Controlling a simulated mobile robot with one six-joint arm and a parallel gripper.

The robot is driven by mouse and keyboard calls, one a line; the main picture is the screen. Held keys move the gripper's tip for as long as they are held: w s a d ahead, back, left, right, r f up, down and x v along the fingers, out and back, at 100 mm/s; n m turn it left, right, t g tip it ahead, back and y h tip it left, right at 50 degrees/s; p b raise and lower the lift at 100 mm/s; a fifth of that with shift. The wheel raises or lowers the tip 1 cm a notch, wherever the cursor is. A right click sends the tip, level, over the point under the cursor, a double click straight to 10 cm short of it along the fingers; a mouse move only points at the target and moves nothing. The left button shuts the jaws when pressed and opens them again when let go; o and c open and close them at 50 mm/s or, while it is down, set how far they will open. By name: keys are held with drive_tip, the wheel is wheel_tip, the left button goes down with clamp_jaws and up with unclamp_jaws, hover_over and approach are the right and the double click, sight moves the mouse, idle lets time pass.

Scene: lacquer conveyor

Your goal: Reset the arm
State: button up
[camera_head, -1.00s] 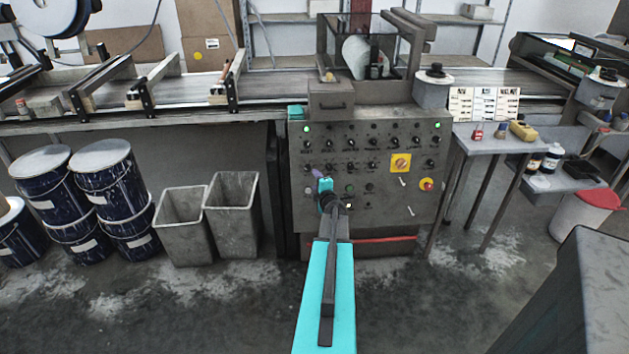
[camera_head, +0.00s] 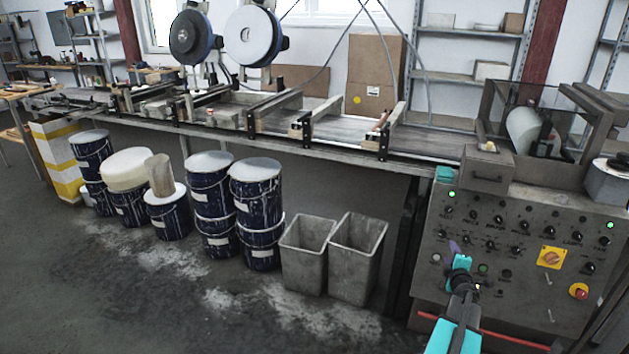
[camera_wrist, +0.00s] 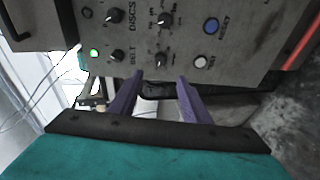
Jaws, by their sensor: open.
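My gripper (camera_head: 455,247) is in front of the left part of the grey control panel (camera_head: 515,285) in the head view. In the wrist view my gripper (camera_wrist: 158,82) shows two purple fingers spread apart, with nothing between them. Beyond the fingertips is the panel face (camera_wrist: 185,60) with black knobs, a blue button (camera_wrist: 211,25), a white button (camera_wrist: 200,61) and a lit green lamp (camera_wrist: 94,53). The fingers look apart from the panel, though the exact gap is hard to tell.
A long conveyor (camera_head: 350,133) runs left from the panel. Two grey bins (camera_head: 357,260) and several blue drums (camera_head: 257,205) stand below it. A yellow knob plate (camera_head: 551,257) and a red button (camera_head: 578,291) are on the panel's right. The floor at the front left is clear.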

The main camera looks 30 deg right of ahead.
drive_tip(key=w+a+f+n+t+y, duration=0.15)
drive_tip(key=w+a+f, duration=0.25)
drive_tip(key=w+a, duration=0.55)
drive_tip(key=w+a+f+n+t+y, duration=0.1)
drive_tip(key=w+a+f+n+y, duration=0.15)
drive_tip(key=w+a, duration=0.75)
drive_tip(key=w+a+f+m+g+y, duration=0.15)
drive_tip(key=a+f, duration=0.45)
drive_tip(key=a, duration=0.7)
drive_tip(key=w+a+f+m+y, duration=0.1)
drive_tip(key=w+a+f+y, duration=0.15)
drive_tip(key=a+f, duration=0.7)
drive_tip(key=s+a+f+m+g, duration=0.2)
drive_tip(key=s+a+f+g, duration=0.25)
drive_tip(key=s+a, duration=0.4)
drive_tip(key=s+a+f+m+g, duration=0.25)
drive_tip(key=s+a+f, duration=0.3)
drive_tip(key=a, duration=0.65)
drive_tip(key=s+a+m+g+y, duration=0.1)
drive_tip(key=s+a+g, duration=0.3)
drive_tip(key=s, duration=0.9)
drive_tip(key=s+a+m+g+y, duration=0.1)
drive_tip(key=s+a+m+g, duration=0.3)
drive_tip(key=s, duration=0.9)
drive_tip(key=shift+a+g+y, duration=0.4)
drive_tip(key=shift+a+g, duration=0.2)
drive_tip(key=shift+g, duration=0.5)
